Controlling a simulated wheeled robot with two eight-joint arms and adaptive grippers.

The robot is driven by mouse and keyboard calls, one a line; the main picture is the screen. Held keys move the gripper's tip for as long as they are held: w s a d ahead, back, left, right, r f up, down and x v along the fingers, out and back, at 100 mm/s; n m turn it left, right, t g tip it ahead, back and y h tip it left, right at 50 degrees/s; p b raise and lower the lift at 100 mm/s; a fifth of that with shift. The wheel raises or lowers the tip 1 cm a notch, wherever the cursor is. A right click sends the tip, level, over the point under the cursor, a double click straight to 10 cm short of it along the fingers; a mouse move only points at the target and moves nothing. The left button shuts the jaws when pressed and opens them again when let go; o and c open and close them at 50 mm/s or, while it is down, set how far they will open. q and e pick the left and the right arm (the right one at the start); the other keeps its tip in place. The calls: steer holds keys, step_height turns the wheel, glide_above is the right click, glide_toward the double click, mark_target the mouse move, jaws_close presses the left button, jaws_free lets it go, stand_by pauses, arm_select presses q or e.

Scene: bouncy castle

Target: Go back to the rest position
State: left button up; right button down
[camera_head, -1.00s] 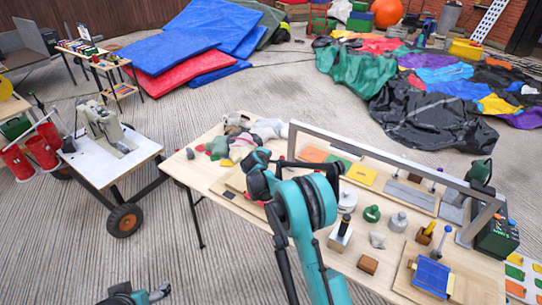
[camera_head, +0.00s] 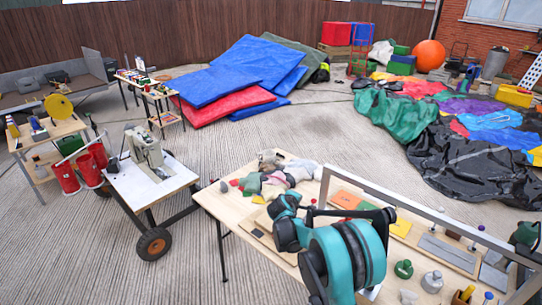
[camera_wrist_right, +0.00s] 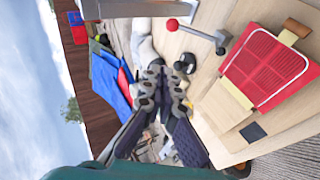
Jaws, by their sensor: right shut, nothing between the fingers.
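My right gripper (camera_wrist_right: 166,82) shows in the right wrist view with its two fingers drawn together and nothing between them. It appears above the wooden table, near a red-knobbed lever (camera_wrist_right: 172,24) and a red ribbed board (camera_wrist_right: 265,65). In the head view my teal right arm reaches over the wooden workbench (camera_head: 215,203) at the lower right; its gripper cannot be made out there. My left gripper is in neither current view.
The workbench carries a metal frame (camera_head: 420,205), a cloth pile (camera_head: 280,180) and several small tools. A wheeled white table (camera_head: 150,190) with a machine stands left. Blue and red mats (camera_head: 235,75) lie behind. Concrete between is open.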

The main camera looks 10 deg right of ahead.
steer(key=s+a+r+m+g+y, duration=0.15)
steer(key=s+r, duration=0.35)
steer(key=s, duration=0.5)
steer(key=s+r+m+y, duration=0.1)
steer(key=s+r+m, duration=0.2)
steer(key=s+r, duration=0.45)
steer(key=s+a+f+m+y, duration=0.2)
steer(key=s, duration=1.1)
steer(key=s+a+f+m+g+y, duration=0.1)
steer(key=s+a+f+m, duration=0.2)
steer(key=s, duration=1)
steer(key=shift+a+f+y, duration=0.2)
steer(key=shift+a+y, duration=0.05)
steer(key=shift+y, duration=0.1)
